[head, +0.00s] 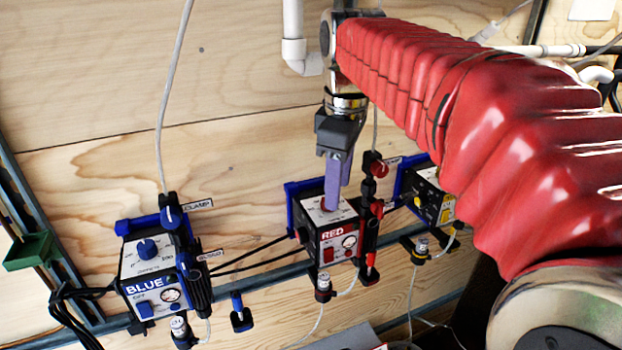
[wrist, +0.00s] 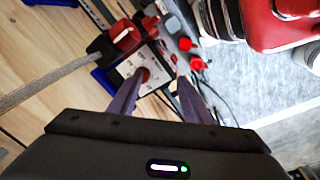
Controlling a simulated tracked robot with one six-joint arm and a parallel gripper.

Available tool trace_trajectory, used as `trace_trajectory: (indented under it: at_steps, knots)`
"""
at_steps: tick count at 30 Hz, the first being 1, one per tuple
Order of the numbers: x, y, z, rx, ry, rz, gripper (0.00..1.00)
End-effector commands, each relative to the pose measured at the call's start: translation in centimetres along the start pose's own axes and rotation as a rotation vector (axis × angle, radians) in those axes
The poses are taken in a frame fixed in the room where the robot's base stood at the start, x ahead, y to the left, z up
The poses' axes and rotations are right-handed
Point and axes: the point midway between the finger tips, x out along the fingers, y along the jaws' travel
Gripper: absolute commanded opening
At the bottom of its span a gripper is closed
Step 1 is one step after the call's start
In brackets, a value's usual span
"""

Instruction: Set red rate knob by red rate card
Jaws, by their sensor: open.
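The red-labelled pump box (head: 333,238) is mounted on the rail at the middle of the head view. Its white dial face is on top, and in the wrist view the red rate knob (wrist: 142,74) sits on that face. My gripper (head: 331,206) points down over the dial; its purple fingers partly hide the knob in the head view. In the wrist view my gripper (wrist: 161,80) is open, with the left fingertip close against the knob and the right fingertip apart from it. Contact and the knob's setting are unclear. No readable red rate card shows.
A blue-labelled box (head: 150,270) stands to the left, and a box with yellow parts (head: 433,203) to the right. Red clamp parts (head: 374,168) rise right beside the red box. Cables hang nearby. A white sheet (head: 592,9) is cut off at upper right, unreadable.

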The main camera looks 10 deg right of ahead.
Motion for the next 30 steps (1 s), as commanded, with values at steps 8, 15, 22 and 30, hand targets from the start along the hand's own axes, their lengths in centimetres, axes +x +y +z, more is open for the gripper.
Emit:
trace_trajectory:
  at_steps: [8, 15, 22, 30]
  knots:
    - [-0.3, 3.9, -2.4, -0.246, -0.039, -0.076, 0.44]
    - [-0.4, 4.6, -2.9, -0.312, -0.046, -0.098, 0.44]
    - [-0.4, 4.6, -2.9, -0.311, -0.046, -0.097, 0.44]
    - [0.6, 4.6, -2.7, -0.309, -0.047, -0.098, 0.44]
